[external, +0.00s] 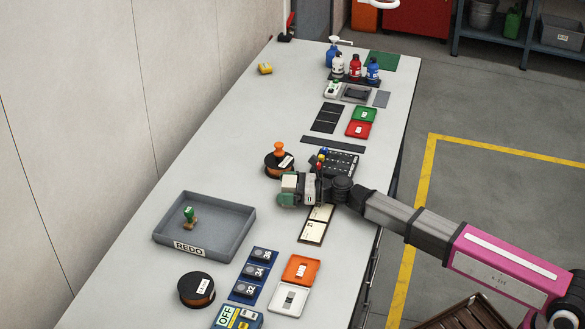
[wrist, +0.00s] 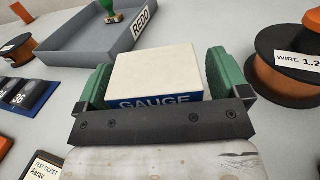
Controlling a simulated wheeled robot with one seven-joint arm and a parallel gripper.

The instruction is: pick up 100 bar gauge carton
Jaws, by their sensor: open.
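The gauge carton is a small box with a white top (wrist: 153,70) and a blue front band reading "GAUGE" in the wrist view. The number on it cannot be read. My gripper (wrist: 160,80) is open, with one green finger on each side of the carton. A gap shows at the right finger; the left one is very close to the box. In the external view my gripper (external: 291,191) is low over the middle of the table, and the carton's pale top (external: 290,181) shows beside the green finger. The carton's underside is hidden.
A grey REDO tray (external: 245,232) with a green-handled stamp lies to the left. A wire spool (external: 271,168) with an orange-handled stamp is close behind my gripper. Ticket cards (external: 315,228) lie in front. Bare table (external: 215,165) shows between the tray and the back wall.

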